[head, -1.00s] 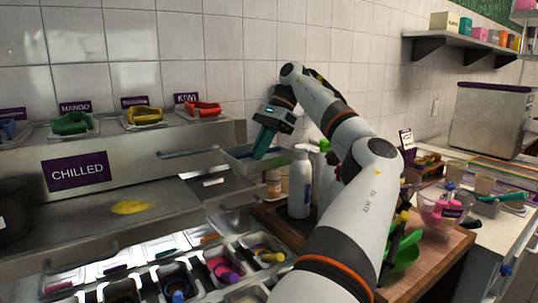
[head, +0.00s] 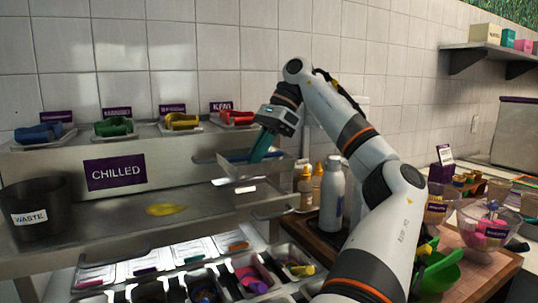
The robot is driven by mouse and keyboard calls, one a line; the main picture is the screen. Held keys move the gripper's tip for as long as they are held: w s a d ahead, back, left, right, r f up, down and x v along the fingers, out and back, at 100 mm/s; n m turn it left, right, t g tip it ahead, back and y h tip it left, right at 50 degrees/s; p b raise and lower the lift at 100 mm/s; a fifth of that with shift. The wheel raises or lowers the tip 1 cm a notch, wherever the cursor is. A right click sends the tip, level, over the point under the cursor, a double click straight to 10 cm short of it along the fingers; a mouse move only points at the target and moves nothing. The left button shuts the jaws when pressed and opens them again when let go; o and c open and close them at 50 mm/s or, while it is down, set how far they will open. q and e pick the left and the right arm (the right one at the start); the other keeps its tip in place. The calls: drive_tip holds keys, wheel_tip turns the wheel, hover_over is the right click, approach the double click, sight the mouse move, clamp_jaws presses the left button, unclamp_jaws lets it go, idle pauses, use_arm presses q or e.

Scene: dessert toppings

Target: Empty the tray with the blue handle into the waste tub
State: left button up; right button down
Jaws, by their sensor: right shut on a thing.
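My right gripper (head: 264,146) is shut on a grey metal tray (head: 262,171), with teal fingers or a teal handle reaching down to it. Blue shows at the tray's left side; I cannot tell its contents. The tray is held in the air in front of the right end of the chilled shelf, looking slightly tilted. The black waste tub (head: 40,205), labelled WASTE, stands at the far left on the steel counter. My left gripper is out of view.
A yellow spill (head: 167,209) lies on the counter between tub and tray. A white bottle (head: 332,194) stands right of the tray; topping pans (head: 250,273) are below.

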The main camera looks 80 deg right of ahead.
drive_tip(key=shift+w+a+r, duration=0.25)
drive_tip(key=shift+w+a, duration=0.4)
drive_tip(key=w+a+r+p, duration=0.4)
drive_tip(key=w+a+p, duration=0.6)
drive_tip(key=w+a, duration=0.1)
drive_tip(key=w+a+r+p, duration=0.4)
drive_tip(key=w+a+p, duration=0.6)
drive_tip(key=w+a, duration=0.2)
drive_tip(key=shift+a+r, duration=0.25)
drive_tip(key=shift+r, duration=0.1)
idle(0.5)
